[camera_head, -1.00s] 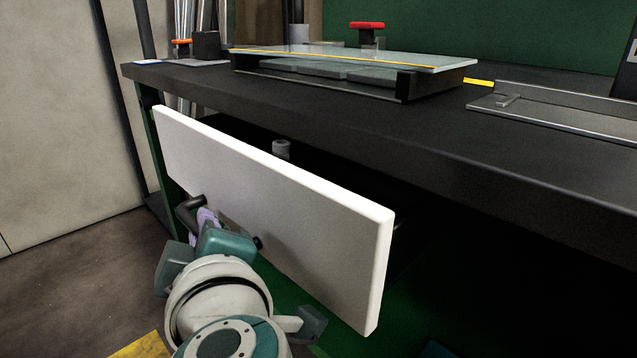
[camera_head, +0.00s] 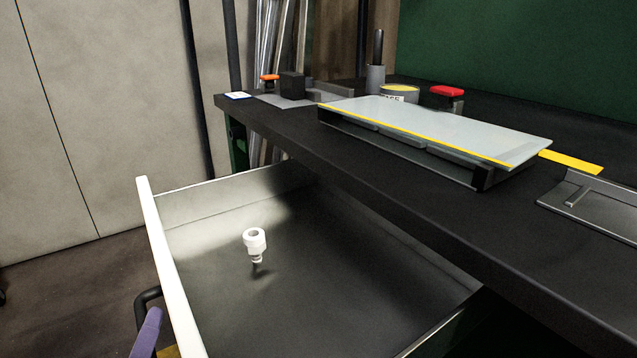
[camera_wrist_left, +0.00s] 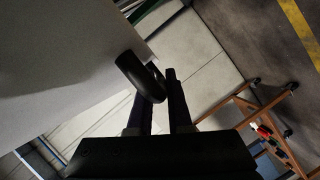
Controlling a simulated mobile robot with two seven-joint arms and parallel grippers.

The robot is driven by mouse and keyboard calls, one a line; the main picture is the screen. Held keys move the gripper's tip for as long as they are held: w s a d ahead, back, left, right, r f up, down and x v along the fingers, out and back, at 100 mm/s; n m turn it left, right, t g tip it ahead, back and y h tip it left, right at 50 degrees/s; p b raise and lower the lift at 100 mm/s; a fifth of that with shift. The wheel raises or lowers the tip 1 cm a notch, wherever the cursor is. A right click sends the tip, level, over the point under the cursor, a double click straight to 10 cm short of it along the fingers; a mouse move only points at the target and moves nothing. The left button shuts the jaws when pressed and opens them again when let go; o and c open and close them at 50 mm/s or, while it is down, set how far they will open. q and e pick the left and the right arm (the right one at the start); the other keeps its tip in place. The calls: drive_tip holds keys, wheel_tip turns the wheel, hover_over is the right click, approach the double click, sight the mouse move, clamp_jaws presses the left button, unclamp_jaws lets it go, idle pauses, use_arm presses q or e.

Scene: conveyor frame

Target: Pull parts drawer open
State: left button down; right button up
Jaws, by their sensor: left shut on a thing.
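The parts drawer (camera_head: 330,262) stands far out from under the dark workbench, its grey floor in plain view. Its white front panel (camera_head: 168,270) shows nearly edge-on at the left. A black bar handle (camera_head: 146,298) sits on the outer face of that panel. My left gripper (camera_head: 147,330) shows only as a purple finger at the handle, at the lower edge. In the left wrist view its two dark fingers (camera_wrist_left: 160,100) are shut on the handle (camera_wrist_left: 140,76), beside the pale panel (camera_wrist_left: 60,65). A small white fitting (camera_head: 255,243) is inside the drawer. My right gripper is not in view.
The workbench top (camera_head: 400,180) carries a glass-topped conveyor piece (camera_head: 430,130), a red button (camera_head: 447,92), an orange-topped button (camera_head: 269,78) and a metal plate (camera_head: 595,205) at the right. Open floor (camera_head: 70,290) lies left of the drawer.

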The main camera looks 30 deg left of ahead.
use_arm(q)
drive_tip(key=shift+s+a+f, duration=0.1)
drive_tip(key=shift+s+f, duration=0.05)
drive_tip(key=c, duration=1.2)
unclamp_jaws()
drive_tip(key=shift+o, duration=0.4)
drive_tip(key=p+v, duration=0.1)
drive_tip(key=v, duration=0.9)
drive_tip(key=shift+p, duration=0.3)
